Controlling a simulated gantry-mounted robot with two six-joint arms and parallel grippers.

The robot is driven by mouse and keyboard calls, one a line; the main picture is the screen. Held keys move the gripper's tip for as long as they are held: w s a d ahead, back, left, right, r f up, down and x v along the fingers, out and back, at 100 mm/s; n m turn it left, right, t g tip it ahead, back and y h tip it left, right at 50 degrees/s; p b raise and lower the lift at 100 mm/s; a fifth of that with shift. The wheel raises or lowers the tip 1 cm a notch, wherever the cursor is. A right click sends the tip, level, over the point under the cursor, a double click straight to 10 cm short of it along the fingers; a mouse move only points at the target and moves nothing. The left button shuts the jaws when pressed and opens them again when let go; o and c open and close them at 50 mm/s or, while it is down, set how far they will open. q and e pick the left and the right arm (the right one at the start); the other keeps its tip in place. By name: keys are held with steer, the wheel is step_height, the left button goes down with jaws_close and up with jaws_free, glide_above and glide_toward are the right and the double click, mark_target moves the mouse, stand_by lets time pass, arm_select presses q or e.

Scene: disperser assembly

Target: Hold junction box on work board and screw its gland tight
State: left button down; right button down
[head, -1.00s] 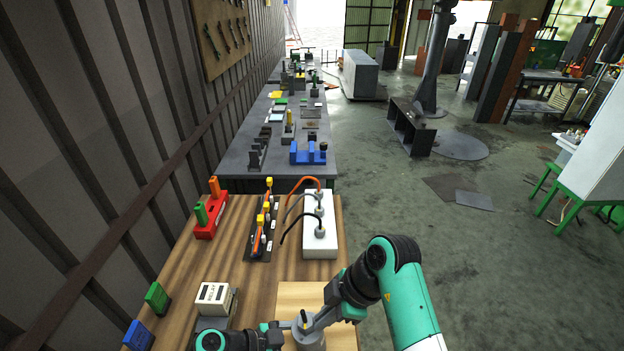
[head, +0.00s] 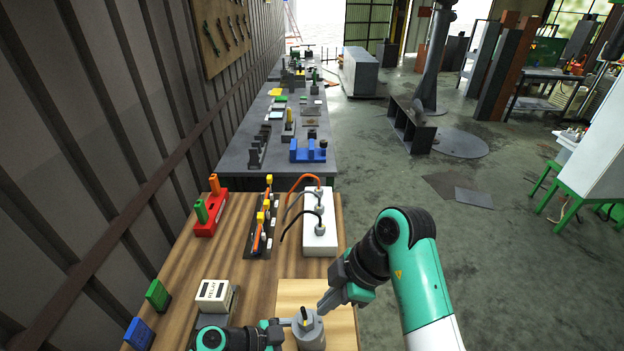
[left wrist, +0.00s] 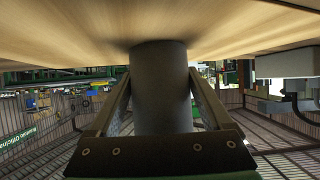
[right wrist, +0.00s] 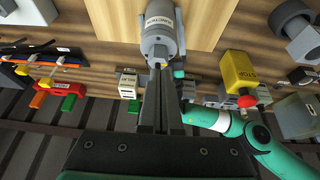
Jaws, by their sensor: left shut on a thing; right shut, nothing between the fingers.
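The junction box, a grey cylinder (head: 312,338), stands upright on the pale work board (head: 292,292) at the bottom of the head view. Its top carries the gland (head: 305,318), with a dark stub and a yellow spot. My left gripper (head: 288,325) is shut on the box from the left. In the left wrist view the box (left wrist: 160,90) fills the gap between both fingers. My right gripper (head: 326,303) is shut and empty, just beside the box top. In the right wrist view its closed fingers (right wrist: 168,82) point toward the gland (right wrist: 157,62), and the box shows lettering (right wrist: 158,22).
A relay box (head: 214,292) stands left of the board. Behind are a white box with cables (head: 319,240), a dark rack of connectors (head: 260,240) and a red holder (head: 211,225). A yellow stop button box (right wrist: 240,75) shows in the right wrist view.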

arm_select(q)
steer(key=shift+s+f, duration=0.1)
steer(key=shift+f, duration=0.1)
arm_select(e)
steer(key=shift+r, duration=0.4)
arm_select(q)
steer(key=shift+c, duration=0.2)
jaws_free()
steer(key=shift+o, duration=0.2)
steer(key=shift+d, duration=0.1)
arm_select(e)
steer(key=shift+s+d, duration=0.1)
arm_select(q)
steer(key=shift+r, duration=0.1)
